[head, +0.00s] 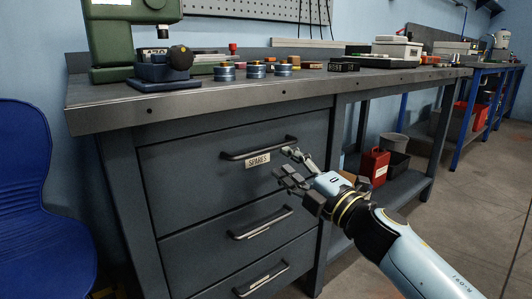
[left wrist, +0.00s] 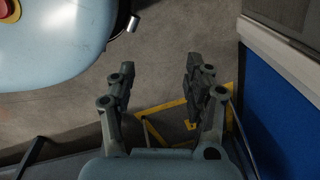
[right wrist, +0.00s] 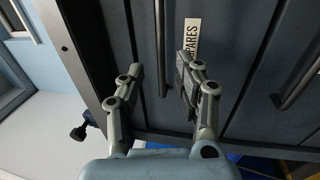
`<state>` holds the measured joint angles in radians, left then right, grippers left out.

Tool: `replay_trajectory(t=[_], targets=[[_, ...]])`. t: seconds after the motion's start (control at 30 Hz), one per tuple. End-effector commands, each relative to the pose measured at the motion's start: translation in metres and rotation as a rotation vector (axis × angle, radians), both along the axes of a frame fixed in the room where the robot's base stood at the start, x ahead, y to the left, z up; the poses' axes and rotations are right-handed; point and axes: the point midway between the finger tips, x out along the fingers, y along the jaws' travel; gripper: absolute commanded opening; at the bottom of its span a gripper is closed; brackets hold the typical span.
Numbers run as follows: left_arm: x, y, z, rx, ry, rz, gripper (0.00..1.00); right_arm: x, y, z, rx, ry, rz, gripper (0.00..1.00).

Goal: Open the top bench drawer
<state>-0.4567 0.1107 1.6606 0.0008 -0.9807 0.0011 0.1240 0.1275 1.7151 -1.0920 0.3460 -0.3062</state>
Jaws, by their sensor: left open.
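The top drawer (head: 190,180) of the dark grey bench is shut, its front flush with the frame. Its dark bar handle (head: 258,149) runs across the upper front, above a "SPARES" label (head: 258,160). My right gripper (head: 285,163) is open and empty, in front of the drawer near the handle's right end. In the right wrist view, the handle (right wrist: 160,45) lines up with the gap between the fingers (right wrist: 160,66); I cannot tell whether they touch it. My left gripper (left wrist: 158,80) is open and empty over the floor, outside the head view.
Two lower drawers have similar handles, the middle one (head: 262,224) and the bottom one (head: 262,280). A blue chair (head: 40,200) stands at the left. A green machine (head: 110,40) and several small tins stand on the benchtop (head: 200,105). Open floor (head: 460,200) lies to the right.

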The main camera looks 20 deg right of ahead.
Motion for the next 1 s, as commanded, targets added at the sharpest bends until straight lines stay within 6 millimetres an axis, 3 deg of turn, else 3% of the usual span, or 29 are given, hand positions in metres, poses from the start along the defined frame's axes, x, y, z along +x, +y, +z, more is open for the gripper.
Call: replay_trajectory(t=[0.1,0.33,0.73,1.0], targets=[[-0.001,0.001,-0.002,0.000,-0.001,0.000,0.52,0.024,0.009,0.006,0.002,-0.002,0.000,0.34],[0.003,-0.001,0.003,0.000,-0.004,0.000,0.52,0.057,0.021,0.010,0.002,0.002,0.000,0.34],[0.005,-0.002,0.006,-0.001,-0.003,0.000,0.52,0.067,0.024,0.012,0.000,0.002,0.000,0.34],[0.005,-0.002,0.006,-0.001,-0.003,0.000,0.52,0.067,0.024,0.012,0.000,0.002,0.000,0.02]])
